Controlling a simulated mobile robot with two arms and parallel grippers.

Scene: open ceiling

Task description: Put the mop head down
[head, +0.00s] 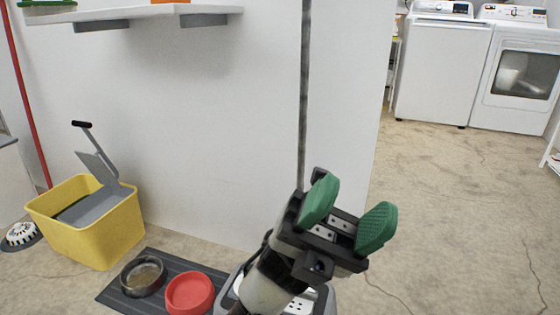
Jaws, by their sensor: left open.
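My left gripper (348,214) is in the lower middle of the head view. Its two green finger pads are apart, with nothing between them. No mop head can be made out for certain. A small round dark and white thing (21,234) lies on the floor at the far left, beside a yellow mop bucket (122,232); I cannot tell what it is. A red pole (24,95) leans at the left edge, its lower end hidden behind the bucket. A thin grey upright pole or strip (303,90) runs down behind my gripper, which hides its lower end. My right gripper is not in view.
A white wall shelf (130,13) hangs above. A washer (440,70) and a dryer (515,75) stand far right. The floor at right is clear.

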